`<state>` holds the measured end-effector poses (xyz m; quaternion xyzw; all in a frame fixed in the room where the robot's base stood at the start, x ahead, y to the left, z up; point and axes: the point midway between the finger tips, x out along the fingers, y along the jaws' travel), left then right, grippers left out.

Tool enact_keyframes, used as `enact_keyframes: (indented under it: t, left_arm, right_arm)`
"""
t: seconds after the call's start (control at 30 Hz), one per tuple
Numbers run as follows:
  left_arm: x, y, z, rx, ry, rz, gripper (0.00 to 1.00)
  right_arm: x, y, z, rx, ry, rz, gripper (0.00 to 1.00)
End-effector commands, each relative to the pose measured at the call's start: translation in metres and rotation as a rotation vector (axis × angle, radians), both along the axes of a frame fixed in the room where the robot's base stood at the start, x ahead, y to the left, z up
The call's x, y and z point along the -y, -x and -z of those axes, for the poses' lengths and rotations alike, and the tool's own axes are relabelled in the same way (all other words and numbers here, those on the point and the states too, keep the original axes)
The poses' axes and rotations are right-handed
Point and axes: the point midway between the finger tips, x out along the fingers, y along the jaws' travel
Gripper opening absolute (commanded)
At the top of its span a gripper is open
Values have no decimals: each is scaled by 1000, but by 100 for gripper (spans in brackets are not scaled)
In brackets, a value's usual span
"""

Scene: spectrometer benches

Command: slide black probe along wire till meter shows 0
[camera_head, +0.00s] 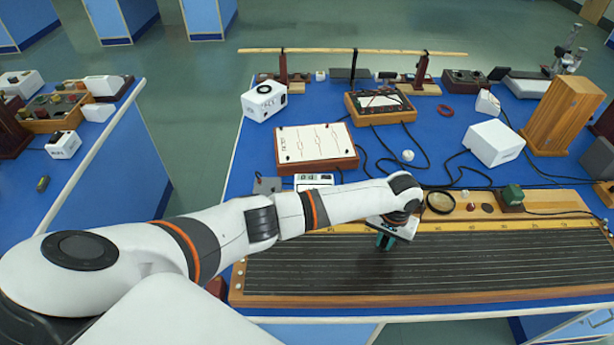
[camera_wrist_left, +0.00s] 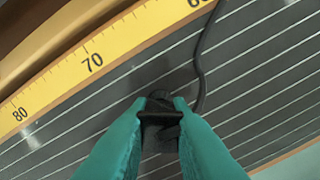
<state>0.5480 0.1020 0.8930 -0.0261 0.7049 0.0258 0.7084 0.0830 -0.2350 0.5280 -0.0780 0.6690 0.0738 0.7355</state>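The wire board (camera_head: 470,268) is a long dark panel in a wooden frame, with several thin pale wires along it and a yellow scale at its far edge. My left gripper (camera_head: 385,242) is low over the board, left of its middle. In the left wrist view, the teal fingers (camera_wrist_left: 162,112) are closed around the black probe (camera_wrist_left: 160,118), which is at the wires. A black cable (camera_wrist_left: 200,70) curves up from near it. The yellow scale (camera_wrist_left: 110,50) shows 70 and 80 nearby. I cannot pick out a meter reading. My right gripper is out of view.
A round lens-like disc (camera_head: 440,202) and a small green device (camera_head: 511,195) stand along the board's far edge. Behind are a white-topped board (camera_head: 316,145), a white box (camera_head: 493,143) and a wooden box (camera_head: 563,115). Loose cables cross the blue bench.

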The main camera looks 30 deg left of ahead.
Motion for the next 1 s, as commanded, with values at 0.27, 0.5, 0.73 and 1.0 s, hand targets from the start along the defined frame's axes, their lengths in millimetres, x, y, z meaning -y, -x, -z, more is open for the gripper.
enact_keyframes:
  t: [0.27,0.5,0.73,1.0]
  left_arm:
    - [-1,4,6,-9,-4,0,42]
    - [0,3,0,-7,-1,1,42]
    - [-1,2,-40,0,0,1,42]
    - [-2,2,-96,2,0,-1,42]
  right_arm:
    - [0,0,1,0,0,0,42]
    - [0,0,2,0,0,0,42]
    - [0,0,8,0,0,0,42]
    - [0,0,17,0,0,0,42]
